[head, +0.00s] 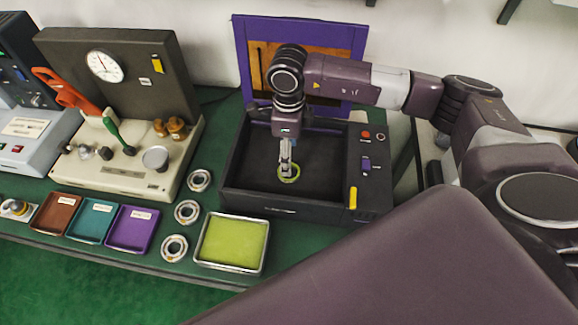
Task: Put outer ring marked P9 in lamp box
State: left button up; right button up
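The black open-topped box with a control panel, which I take as the lamp box (258,208), stands right of centre with its purple-framed lid raised behind. My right gripper (286,163) reaches down into it. Its narrow fingers look closed on a ring (295,179), which shows yellow-green low inside the box. Whether the ring touches the floor is unclear, and no marking on it can be read. Three other metal rings stand in a row on the green table: back (199,180), middle (187,212) and front (174,248). Their markings are unreadable. My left gripper is out of view.
A metal tray with a yellow-green pad (232,243) lies in front of the box. Brown (57,214), teal (90,221) and purple (132,229) trays sit front left. A beige gauge machine (130,175) stands behind them. My own purple arm part covers the lower right.

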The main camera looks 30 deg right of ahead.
notch_tip(320, 180, up, 6)
jog(key=shift+f+b, duration=0.1)
jog(key=shift+b, duration=0.6)
jog(key=shift+f, duration=0.1)
